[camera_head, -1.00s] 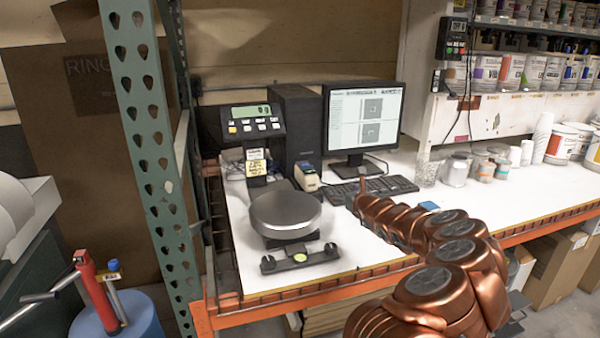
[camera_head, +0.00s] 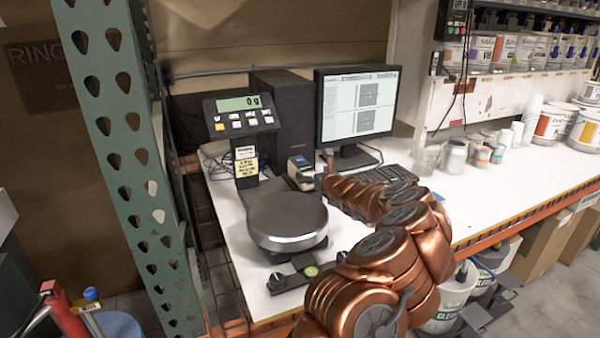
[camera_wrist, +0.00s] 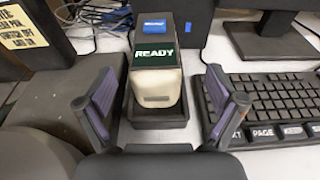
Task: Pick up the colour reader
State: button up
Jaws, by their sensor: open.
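The colour reader (camera_wrist: 155,88) is a pale upright device with a dark READY screen and a blue patch on top. In the wrist view it stands in a black cradle (camera_wrist: 158,132) at the centre. My gripper (camera_wrist: 160,95) is open, one finger to the left and one to the right of the reader, with gaps on both sides and nothing held. In the head view the reader (camera_head: 300,170) is small, behind the round scale plate, with my arm's end close to its right. The fingers are hard to make out there.
The scale (camera_head: 287,218) with its display (camera_head: 241,115) stands to the left. A keyboard (camera_wrist: 275,108) lies close right of the cradle, below the monitor (camera_head: 357,105). Cups and cans (camera_head: 485,155) stand farther right. White table (camera_head: 480,195) is clear at the right front.

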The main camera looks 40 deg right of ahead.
aim_at(304, 166)
jog(key=shift+w+d, duration=0.15)
jog(key=shift+w, duration=0.4)
jog(key=shift+w+f+p, duration=0.15)
jog(key=shift+w+p, duration=0.55)
jog(key=shift+w, duration=0.05)
jog(key=shift+p+x, duration=0.75)
jog(key=shift+x, duration=0.55)
jog(key=shift+w+d+f, duration=0.15)
jog(key=shift+w+f, duration=0.05)
jog(key=shift+w, duration=0.3)
jog(key=c, duration=1.6)
jog(key=shift+r, duration=0.1)
jog(key=shift+c, duration=0.7)
jog(key=shift+r, duration=0.15)
